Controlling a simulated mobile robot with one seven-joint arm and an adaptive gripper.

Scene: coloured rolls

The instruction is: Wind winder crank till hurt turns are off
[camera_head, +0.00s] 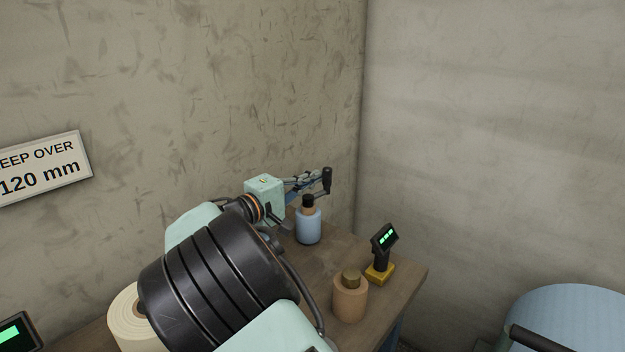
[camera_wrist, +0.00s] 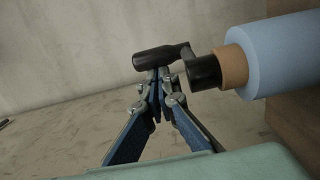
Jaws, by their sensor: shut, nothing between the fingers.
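The winder crank has a black handle (camera_head: 327,178), which also shows in the wrist view (camera_wrist: 155,58). Its short arm (camera_wrist: 187,52) runs to a black end piece (camera_wrist: 203,73) beside a tan core (camera_wrist: 234,66). A light blue roll (camera_head: 308,227) is on that core; it fills the right of the wrist view (camera_wrist: 285,55). My gripper (camera_head: 315,181) is at the handle in the head view. In the wrist view its fingertips (camera_wrist: 159,77) are together right beside the handle, with nothing between them. Whether they touch the handle I cannot tell.
A tan roll (camera_head: 350,298) stands on the wooden bench (camera_head: 388,295). A display with green digits (camera_head: 385,239) sits on a yellow base nearby. A cream roll (camera_head: 133,325) is at left, partly behind my arm. A large blue roll (camera_head: 570,315) is at lower right. Walls close the corner.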

